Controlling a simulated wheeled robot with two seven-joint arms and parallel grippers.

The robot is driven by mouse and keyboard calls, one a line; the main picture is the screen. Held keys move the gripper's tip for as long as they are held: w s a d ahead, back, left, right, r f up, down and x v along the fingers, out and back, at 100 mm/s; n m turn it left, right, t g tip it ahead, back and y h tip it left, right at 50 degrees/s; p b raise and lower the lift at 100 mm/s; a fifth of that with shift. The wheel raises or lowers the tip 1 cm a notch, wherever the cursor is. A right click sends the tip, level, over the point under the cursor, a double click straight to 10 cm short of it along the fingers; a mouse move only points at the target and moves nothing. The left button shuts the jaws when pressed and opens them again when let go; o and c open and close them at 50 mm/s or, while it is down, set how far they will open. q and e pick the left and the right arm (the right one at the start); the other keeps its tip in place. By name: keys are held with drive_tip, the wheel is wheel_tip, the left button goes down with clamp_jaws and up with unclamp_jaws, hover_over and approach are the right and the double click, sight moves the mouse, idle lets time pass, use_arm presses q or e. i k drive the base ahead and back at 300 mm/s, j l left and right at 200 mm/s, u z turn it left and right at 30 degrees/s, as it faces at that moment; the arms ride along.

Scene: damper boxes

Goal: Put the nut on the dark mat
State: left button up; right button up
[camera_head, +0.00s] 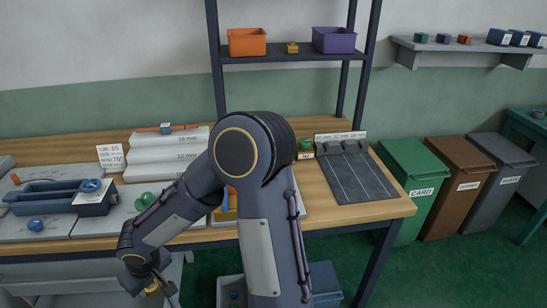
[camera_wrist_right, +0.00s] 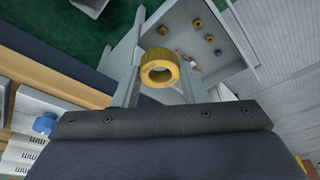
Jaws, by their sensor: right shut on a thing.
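The nut is a yellow-brass ring (camera_wrist_right: 160,56), seen in the right wrist view between my two right fingers. My right gripper (camera_wrist_right: 160,82) is shut on it. In the head view my right gripper (camera_head: 151,283) is low at the lower left, in front of the bench's front edge, with a bit of the brass nut (camera_head: 153,289) showing. The dark mat (camera_head: 352,180) lies flat on the right end of the wooden bench, marked with thin pale lines, far to the right of the gripper. My left gripper is not in view.
A grey tray (camera_wrist_right: 208,70) with several small parts is below the gripper in the wrist view. White steps (camera_head: 165,155), a blue fixture (camera_head: 45,195) and a green knob (camera_head: 145,200) stand on the bench's left. Part of the bench is hidden behind my arm. Bins (camera_head: 418,180) stand right.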

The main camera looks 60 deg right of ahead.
sight(357, 175)
drive_tip(key=k+l, duration=0.15)
drive_tip(key=l, duration=0.25)
drive_tip(key=k+l, duration=0.15)
drive_tip(key=l, duration=0.25)
drive_tip(key=k+l, duration=0.15)
drive_tip(key=l, duration=0.25)
drive_tip(key=k+l, duration=0.15)
drive_tip(key=l, duration=0.25)
drive_tip(key=k+l, duration=0.2)
drive_tip(key=l, duration=0.2)
drive_tip(key=k+l, duration=0.15)
drive_tip(key=l, duration=0.25)
drive_tip(key=k+l, duration=0.15)
drive_tip(key=l, duration=0.25)
